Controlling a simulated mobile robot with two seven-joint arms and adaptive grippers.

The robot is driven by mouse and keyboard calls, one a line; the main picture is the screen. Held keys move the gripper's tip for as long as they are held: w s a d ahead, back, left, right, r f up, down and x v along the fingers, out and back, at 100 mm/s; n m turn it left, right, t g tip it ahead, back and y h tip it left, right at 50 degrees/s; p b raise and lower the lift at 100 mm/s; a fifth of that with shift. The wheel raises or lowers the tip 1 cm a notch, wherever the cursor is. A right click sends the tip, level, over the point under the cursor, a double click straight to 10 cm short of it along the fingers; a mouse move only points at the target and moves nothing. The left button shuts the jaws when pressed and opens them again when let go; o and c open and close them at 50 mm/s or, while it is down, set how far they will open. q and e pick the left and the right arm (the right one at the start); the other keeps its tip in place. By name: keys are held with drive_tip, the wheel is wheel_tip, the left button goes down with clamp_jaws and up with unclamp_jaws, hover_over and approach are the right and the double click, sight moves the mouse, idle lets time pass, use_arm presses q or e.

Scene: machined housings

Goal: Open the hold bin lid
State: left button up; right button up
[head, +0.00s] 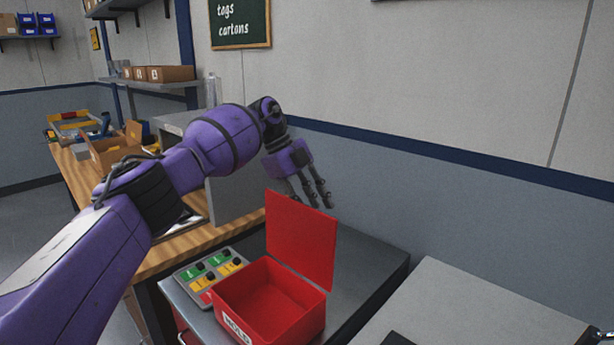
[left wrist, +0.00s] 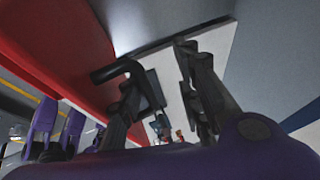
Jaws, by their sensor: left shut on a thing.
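The red hold bin (head: 268,290) stands on a dark bench top, with a white label on its front. Its red lid (head: 302,240) stands up, roughly vertical, along the bin's back edge, and the inside shows empty.
A panel with green and yellow labels and black knobs (head: 210,272) lies left of the bin. A grey box-like cabinet (head: 237,195) stands behind on the wooden bench. A pale table top (head: 480,310) is at the right. The wall is close behind the lid.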

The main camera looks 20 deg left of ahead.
use_arm(q)
drive_tip(key=shift+o, duration=1.1)
drive_tip(key=shift+t, duration=0.4)
drive_tip(key=r, duration=0.1)
drive_tip(key=w+r, duration=0.1)
drive_tip(key=r, duration=0.1)
drive_tip(key=w+a+r, duration=0.1)
drive_tip(key=r, duration=0.1)
drive_tip(key=shift+a+b, duration=0.1)
drive_tip(key=shift+b, duration=0.2)
drive_tip(key=shift+o, duration=0.4)
drive_tip(key=shift+a+r, duration=0.5)
drive_tip(key=shift+r, duration=0.1)
drive_tip(key=shift+w+a+r+b, duration=0.1)
drive_tip(key=shift+w+r+b, duration=0.1)
drive_tip(key=shift+b, duration=0.15)
drive_tip(key=shift+w+r, duration=0.15)
drive_tip(key=shift+w, duration=0.05)
drive_tip(key=shift+c, duration=1.1)
drive_tip(key=shift+a+r+b, duration=0.35)
drive_tip(key=shift+b, duration=0.15)
drive_tip(key=shift+c, duration=0.4)
drive_tip(key=shift+d+r, duration=0.1)
use_arm(e)
drive_tip(key=shift+g, duration=0.3)
drive_tip(key=s+f, duration=0.2)
drive_tip(key=f, duration=0.1)
drive_tip(key=shift+a+f, duration=0.2)
drive_tip(key=shift+f, duration=0.05)
drive_tip(key=shift+s, duration=0.1)
